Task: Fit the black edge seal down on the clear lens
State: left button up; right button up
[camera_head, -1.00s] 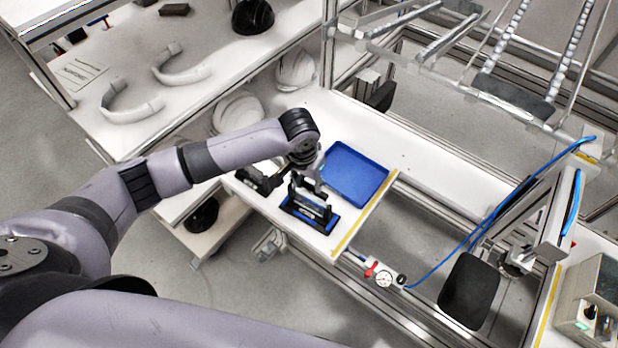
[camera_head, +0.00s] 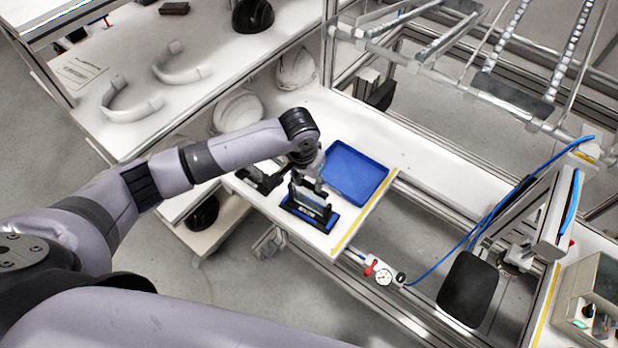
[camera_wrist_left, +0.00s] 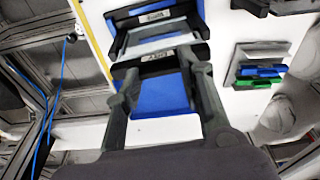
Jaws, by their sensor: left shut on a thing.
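The clear lens (camera_wrist_left: 158,41) stands in a black holder with a blue base (camera_wrist_left: 152,14) in the left wrist view. In the head view the holder (camera_head: 322,217) is at the front edge of the white bench. My left gripper (camera_wrist_left: 167,76) has its two fingers apart, with a dark bar between their tips, which I take for the black edge seal (camera_wrist_left: 160,57). It lies along the lens in this view; whether it touches the lens I cannot tell. In the head view my left gripper (camera_head: 310,180) is just over the holder, and the seal is too small to make out. My right gripper is out of view.
A blue tray (camera_head: 355,172) lies right behind the holder; its floor shows between my fingers. A rack with blue and green pieces (camera_wrist_left: 262,72) stands to one side. White helmet shells (camera_head: 238,110) are behind my left arm. The bench right of the tray is clear.

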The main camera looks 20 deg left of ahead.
pick_arm(q)
jog(key=shift+f+b, duration=0.55)
jog(key=shift+f, duration=0.75)
jog(key=o, duration=1.3)
jog(key=shift+r, duration=0.1)
jog(key=r, duration=0.4)
jog(key=s+r, duration=0.1)
jog(key=r, duration=0.2)
jog(key=s+r, duration=0.1)
jog(key=r, duration=0.3)
jog(key=shift+a+r, duration=0.25)
jog(key=shift+r, duration=0.1)
